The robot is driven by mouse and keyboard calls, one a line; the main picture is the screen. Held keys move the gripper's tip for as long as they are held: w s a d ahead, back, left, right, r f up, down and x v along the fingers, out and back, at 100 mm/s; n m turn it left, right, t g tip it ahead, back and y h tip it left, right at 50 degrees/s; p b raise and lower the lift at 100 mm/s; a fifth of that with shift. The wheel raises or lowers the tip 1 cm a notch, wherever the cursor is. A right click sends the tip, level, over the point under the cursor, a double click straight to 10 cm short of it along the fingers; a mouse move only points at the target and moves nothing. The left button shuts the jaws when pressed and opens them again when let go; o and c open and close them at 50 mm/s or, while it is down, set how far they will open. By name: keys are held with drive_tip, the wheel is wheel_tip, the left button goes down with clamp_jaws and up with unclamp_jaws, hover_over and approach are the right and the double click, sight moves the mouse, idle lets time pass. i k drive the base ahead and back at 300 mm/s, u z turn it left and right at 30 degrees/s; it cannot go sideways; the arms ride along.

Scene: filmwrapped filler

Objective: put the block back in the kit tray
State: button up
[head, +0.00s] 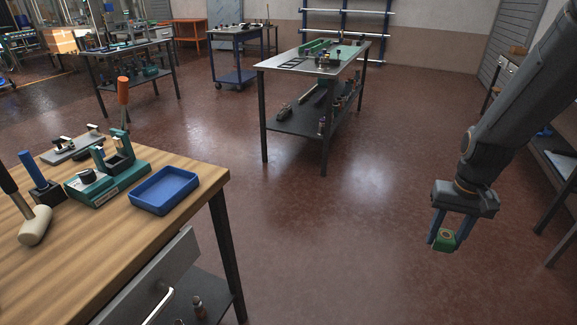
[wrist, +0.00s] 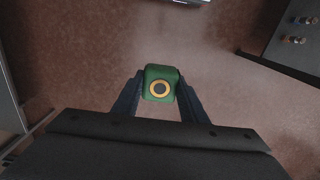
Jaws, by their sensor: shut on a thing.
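I cannot tell for sure which thing is the kit tray. An empty blue tray (head: 165,190) lies near the right edge of the wooden bench at the left, well apart from my gripper.
The wooden bench (head: 110,250) also bears a teal fixture (head: 108,180), a mallet (head: 35,225) and other tools. A metal table (head: 300,62) with a green item and dark frames on top stands at the back middle. Open floor (head: 340,250) lies between bench and gripper.

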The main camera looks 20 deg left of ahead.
sight(166, 192)
drive_tip(key=z, duration=0.75)
drive_tip(key=k, duration=0.95)
drive_tip(key=u, duration=1.7)
